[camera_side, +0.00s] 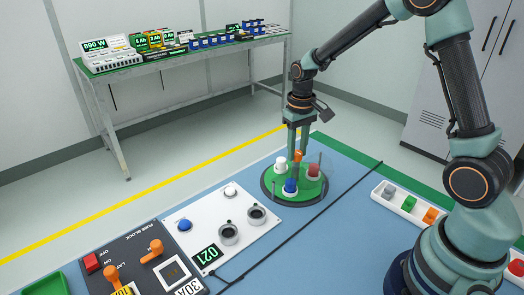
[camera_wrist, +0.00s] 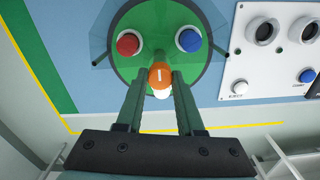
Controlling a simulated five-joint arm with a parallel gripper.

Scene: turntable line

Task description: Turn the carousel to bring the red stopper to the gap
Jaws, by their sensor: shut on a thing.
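The carousel is a green disc (camera_side: 285,197) on a dark round base, and it also shows in the wrist view (camera_wrist: 160,18). It carries a red stopper (camera_side: 313,171), a blue stopper (camera_side: 290,187) and a white stopper (camera_side: 280,163). In the wrist view the red stopper (camera_wrist: 128,44) is at the left, the blue stopper (camera_wrist: 189,40) at the right. The white one (camera_wrist: 162,94) is mostly hidden behind an orange knob (camera_wrist: 160,74) with a white mark. My gripper (camera_wrist: 158,80) points down over the disc, shut on this knob.
A clear guard (camera_side: 322,161) stands around part of the carousel; I cannot tell exactly where its gap is. A white panel (camera_side: 213,222) with buttons and round sockets lies to the left. A white tray (camera_side: 408,205) with coloured blocks lies to the right.

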